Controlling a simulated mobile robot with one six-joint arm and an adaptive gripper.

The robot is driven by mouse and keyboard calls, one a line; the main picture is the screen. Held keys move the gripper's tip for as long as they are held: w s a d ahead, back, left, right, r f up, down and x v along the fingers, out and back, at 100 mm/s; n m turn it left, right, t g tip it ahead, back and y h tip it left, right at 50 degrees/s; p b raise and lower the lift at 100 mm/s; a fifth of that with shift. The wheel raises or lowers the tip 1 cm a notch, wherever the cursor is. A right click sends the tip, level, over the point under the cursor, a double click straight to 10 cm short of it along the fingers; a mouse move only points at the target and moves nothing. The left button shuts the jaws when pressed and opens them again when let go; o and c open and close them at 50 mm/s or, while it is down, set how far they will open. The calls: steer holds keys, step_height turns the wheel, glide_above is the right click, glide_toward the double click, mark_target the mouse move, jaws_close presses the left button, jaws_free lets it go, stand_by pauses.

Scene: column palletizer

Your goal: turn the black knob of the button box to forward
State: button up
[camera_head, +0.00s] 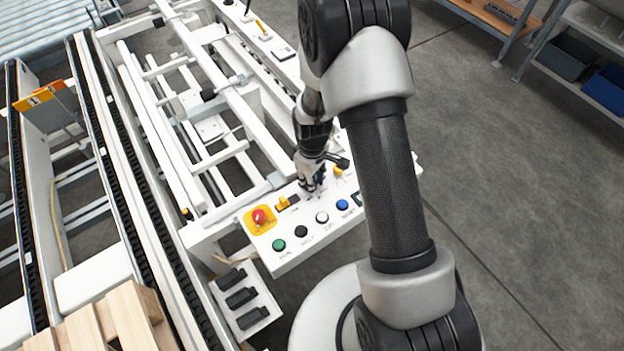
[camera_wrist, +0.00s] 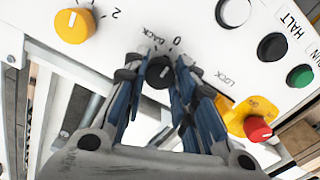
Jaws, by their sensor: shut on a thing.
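The white button box (camera_head: 296,257) stands in the middle of the head view, with a row of coloured buttons. My gripper (camera_head: 313,188) reaches down to its panel from above. In the wrist view the black knob (camera_wrist: 159,72) sits between the fingertips of my gripper (camera_wrist: 160,68), which is shut on it. The printed labels "BACK" and "0" show just beyond the knob. A pale mark shows on the knob, but its exact setting is hard to tell. In the head view my fingers hide the knob.
A red emergency button (camera_head: 259,216) on a yellow plate is at the panel's left, with a small yellow switch (camera_head: 283,203) near it. A yellow knob (camera_wrist: 74,25) is on the other side. Green (camera_head: 279,245), black, white and blue buttons line the front. White conveyor frames lie behind.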

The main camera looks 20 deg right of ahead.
steer(key=shift+m, duration=0.4)
steer(key=m, duration=0.3)
steer(key=shift+m, duration=0.3)
steer(key=shift+m+p, duration=0.4)
steer(key=shift+m, duration=1.8)
steer(key=o, duration=1.1)
step_height(320, 180, up, 12)
steer(key=shift+r, duration=0.1)
